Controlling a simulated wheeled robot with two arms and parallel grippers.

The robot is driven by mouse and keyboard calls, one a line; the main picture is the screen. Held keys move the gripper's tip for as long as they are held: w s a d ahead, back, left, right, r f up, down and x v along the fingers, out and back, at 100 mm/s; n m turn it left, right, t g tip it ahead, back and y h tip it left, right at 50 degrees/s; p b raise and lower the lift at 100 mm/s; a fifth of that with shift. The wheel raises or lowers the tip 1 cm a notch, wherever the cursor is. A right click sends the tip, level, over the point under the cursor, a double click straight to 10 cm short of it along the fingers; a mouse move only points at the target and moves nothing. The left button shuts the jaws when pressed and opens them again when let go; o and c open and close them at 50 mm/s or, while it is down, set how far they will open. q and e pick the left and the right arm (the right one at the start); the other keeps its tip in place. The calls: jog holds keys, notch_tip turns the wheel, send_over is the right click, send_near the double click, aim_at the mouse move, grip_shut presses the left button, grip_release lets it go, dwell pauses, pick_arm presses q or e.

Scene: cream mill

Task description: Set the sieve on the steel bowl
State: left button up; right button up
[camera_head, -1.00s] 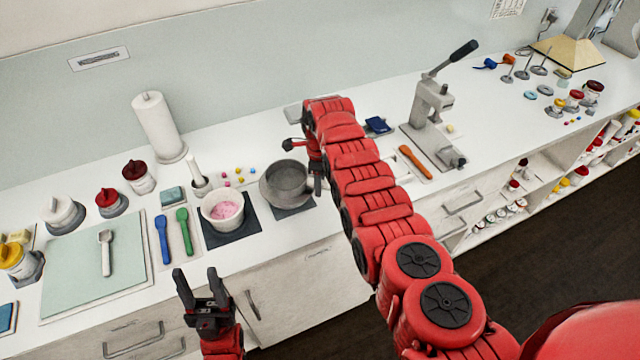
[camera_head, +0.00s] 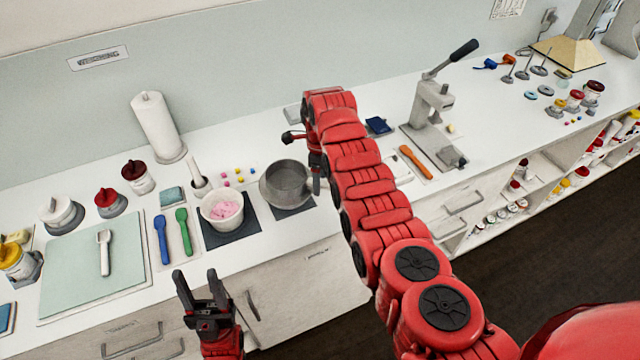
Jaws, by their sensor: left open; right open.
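The grey steel bowl (camera_head: 271,193) stands on a dark mat on the counter, just left of my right gripper. A round grey rim shows at its top; I cannot tell whether this is the sieve resting on the bowl or the bowl's own rim. No separate sieve is clear elsewhere. My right gripper (camera_head: 317,180) is open beside the bowl's right edge, partly hidden by my arm; whether it touches the rim cannot be told. My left gripper (camera_head: 197,284) is open and empty, in front of the counter's front edge, away from the bowl.
A white bowl with pink contents (camera_head: 222,219) stands close left of the steel bowl. Blue (camera_head: 161,240) and green (camera_head: 184,231) spatulas lie further left, near a pale green board (camera_head: 75,270). A lever press (camera_head: 432,115) stands right of my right arm.

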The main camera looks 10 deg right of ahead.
notch_tip(320, 180, up, 6)
jog(key=b, duration=0.3)
jog(key=shift+r, duration=0.1)
notch_tip(320, 180, up, 9)
jog(key=shift+s, duration=0.1)
